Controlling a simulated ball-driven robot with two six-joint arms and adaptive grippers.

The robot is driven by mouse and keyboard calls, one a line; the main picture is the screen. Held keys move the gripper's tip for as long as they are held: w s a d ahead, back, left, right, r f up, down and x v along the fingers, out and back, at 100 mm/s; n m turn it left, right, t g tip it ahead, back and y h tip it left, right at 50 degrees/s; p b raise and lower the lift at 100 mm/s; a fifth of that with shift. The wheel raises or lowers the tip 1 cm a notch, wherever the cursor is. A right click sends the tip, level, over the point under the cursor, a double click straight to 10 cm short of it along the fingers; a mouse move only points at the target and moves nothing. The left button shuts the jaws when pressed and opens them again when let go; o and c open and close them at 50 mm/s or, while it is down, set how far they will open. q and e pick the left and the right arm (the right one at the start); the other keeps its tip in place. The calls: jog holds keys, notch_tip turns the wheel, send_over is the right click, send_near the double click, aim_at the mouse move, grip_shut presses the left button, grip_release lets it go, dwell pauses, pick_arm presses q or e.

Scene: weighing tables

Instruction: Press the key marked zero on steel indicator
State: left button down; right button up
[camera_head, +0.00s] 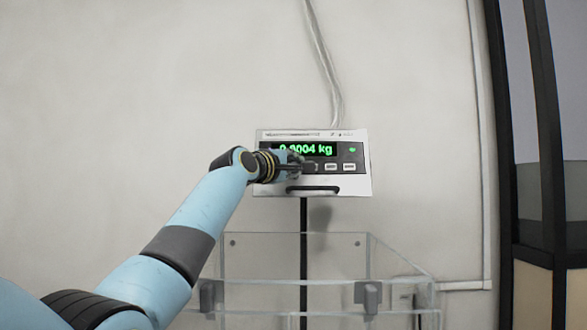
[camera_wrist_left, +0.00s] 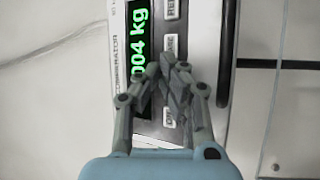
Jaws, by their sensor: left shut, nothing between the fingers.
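The steel indicator (camera_head: 354,184) hangs on the wall at the middle of the head view, with a lit green display (camera_head: 318,149) reading about 0.0004 kg, partly covered. My left gripper (camera_head: 309,168) is shut and empty at its row of keys, over the left part of the row. Contact with a key cannot be told. My right gripper is not in view.
A clear-walled box (camera_head: 335,256) with grey clips stands below the indicator. A dark post (camera_head: 304,215) runs down from the indicator, and a cable (camera_head: 324,60) rises above it. A dark-framed cabinet (camera_head: 545,215) stands at the right. The wall left of the indicator is bare.

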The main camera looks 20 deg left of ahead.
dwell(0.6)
pick_arm(q)
jog(key=shift+w+a+f, duration=0.1)
jog(key=shift+w+a, duration=0.05)
jog(key=shift+w, duration=0.25)
jog(key=shift+w+a, duration=0.1)
jog(key=shift+w, duration=0.2)
dwell(0.7)
dwell(0.3)
jog(key=shift+s+p, duration=0.45)
jog(key=shift+p, duration=0.2)
jog(key=shift+s+d+r, duration=0.15)
jog(key=shift+d+r, duration=0.05)
jog(key=shift+s, duration=0.15)
jog(key=shift+f, duration=0.1)
